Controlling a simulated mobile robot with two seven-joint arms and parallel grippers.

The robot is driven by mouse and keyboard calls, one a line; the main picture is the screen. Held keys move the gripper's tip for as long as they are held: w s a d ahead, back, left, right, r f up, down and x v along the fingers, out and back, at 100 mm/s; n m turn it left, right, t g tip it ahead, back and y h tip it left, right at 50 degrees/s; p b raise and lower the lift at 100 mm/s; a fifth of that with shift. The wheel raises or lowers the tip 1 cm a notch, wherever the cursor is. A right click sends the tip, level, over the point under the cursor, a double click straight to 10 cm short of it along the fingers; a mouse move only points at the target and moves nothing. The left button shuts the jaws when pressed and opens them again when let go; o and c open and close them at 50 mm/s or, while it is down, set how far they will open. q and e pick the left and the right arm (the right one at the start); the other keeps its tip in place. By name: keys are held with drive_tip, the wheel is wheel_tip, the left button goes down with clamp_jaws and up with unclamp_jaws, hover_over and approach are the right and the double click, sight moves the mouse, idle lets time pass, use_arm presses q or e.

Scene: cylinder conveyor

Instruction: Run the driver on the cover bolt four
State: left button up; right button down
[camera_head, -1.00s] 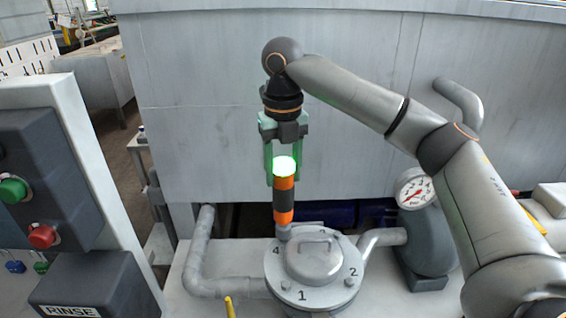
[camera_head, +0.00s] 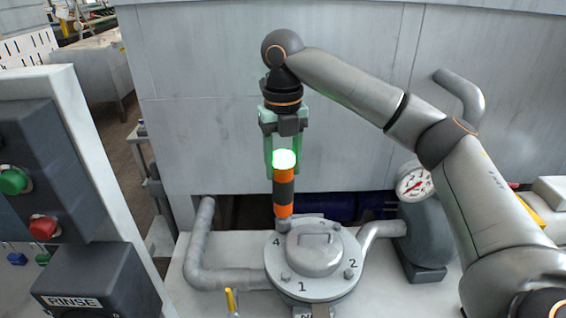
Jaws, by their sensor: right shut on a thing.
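My right gripper (camera_head: 283,155) is shut on the driver (camera_head: 284,192), an orange and dark-banded upright tool with a glowing green top. The driver points straight down. Its lower end meets the bolt (camera_head: 283,225) at the back left of the round grey cover (camera_head: 315,287), just above the printed 4. The driver tip hides most of that bolt. Other bolts show on the cover rim near 1 (camera_head: 286,278) and 2 (camera_head: 349,273). A raised handle sits in the cover's middle. My left gripper is not in view.
Pipes run into both sides of the cover, with a curved pipe (camera_head: 199,250) on the left. A pressure gauge (camera_head: 413,184) stands on a grey body at the right. A panel with green and red buttons (camera_head: 43,227) and a RINSE box (camera_head: 90,285) stand at the left.

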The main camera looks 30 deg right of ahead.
drive_tip(key=shift+f, duration=0.6)
idle(0.8)
drive_tip(key=shift+s+a+f, duration=0.1)
drive_tip(key=shift+s+f, duration=0.05)
drive_tip(key=shift+f, duration=0.1)
idle(0.3)
drive_tip(key=shift+r, duration=0.2)
drive_tip(key=shift+w+r, duration=0.2)
drive_tip(key=shift+r, duration=1.65)
